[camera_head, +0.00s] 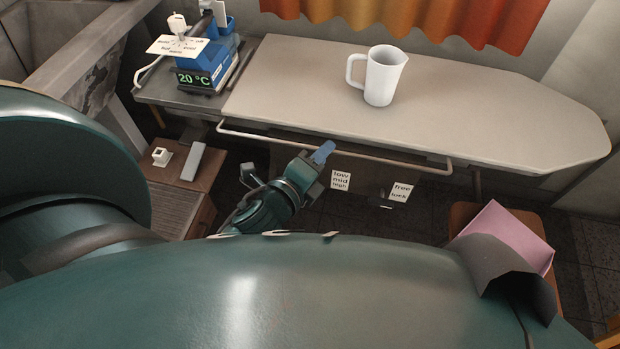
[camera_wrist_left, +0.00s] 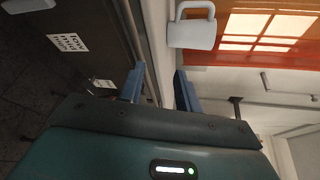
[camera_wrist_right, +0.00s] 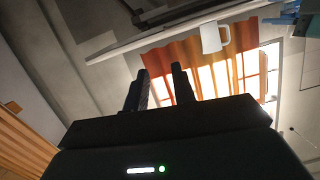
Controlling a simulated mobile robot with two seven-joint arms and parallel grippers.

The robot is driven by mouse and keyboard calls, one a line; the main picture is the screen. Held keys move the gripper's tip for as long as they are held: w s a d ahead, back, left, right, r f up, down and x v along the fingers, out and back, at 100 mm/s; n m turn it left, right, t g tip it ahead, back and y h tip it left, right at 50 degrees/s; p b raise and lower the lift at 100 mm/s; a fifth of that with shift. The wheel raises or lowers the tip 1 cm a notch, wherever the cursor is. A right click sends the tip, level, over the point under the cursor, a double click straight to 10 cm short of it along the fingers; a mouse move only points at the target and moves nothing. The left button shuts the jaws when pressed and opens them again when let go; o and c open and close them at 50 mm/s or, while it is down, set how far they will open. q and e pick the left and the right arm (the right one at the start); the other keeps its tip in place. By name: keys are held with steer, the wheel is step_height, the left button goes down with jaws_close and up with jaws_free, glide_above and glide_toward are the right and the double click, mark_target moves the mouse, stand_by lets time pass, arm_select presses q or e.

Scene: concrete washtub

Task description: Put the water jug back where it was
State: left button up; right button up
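The white water jug (camera_head: 382,76) stands upright on the pale ironing-board-shaped top (camera_head: 480,115), its handle to the left. It also shows in the left wrist view (camera_wrist_left: 192,33) and the right wrist view (camera_wrist_right: 214,37). My left gripper (camera_head: 323,152) is in front of the board's front rail, below and apart from the jug. In the left wrist view its fingers (camera_wrist_left: 158,88) are apart with nothing between them. My right gripper (camera_wrist_right: 159,80) is hidden in the head view; its own wrist view shows its fingers apart and empty.
A blue device (camera_head: 207,68) reading 20 °C sits at the board's left end. A metal rail (camera_head: 335,146) runs along the board's front, with labels "low mid high" (camera_head: 340,181) and "free lock" (camera_head: 401,192) below. A pink item (camera_head: 505,236) lies at lower right. The board's right half is clear.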

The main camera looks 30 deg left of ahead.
arm_select(q)
steer(key=s+d+r+n+h, duration=0.1)
steer(key=s+d+n, duration=0.1)
steer(key=s+n, duration=0.4)
steer(key=s+d+r+n+g+h, duration=0.1)
steer(key=s+n, duration=0.5)
steer(key=n, duration=0.8)
steer(key=shift+d+r+g+h, duration=0.3)
steer(key=shift+d+r+h, duration=0.15)
steer(key=shift+r+h, duration=0.1)
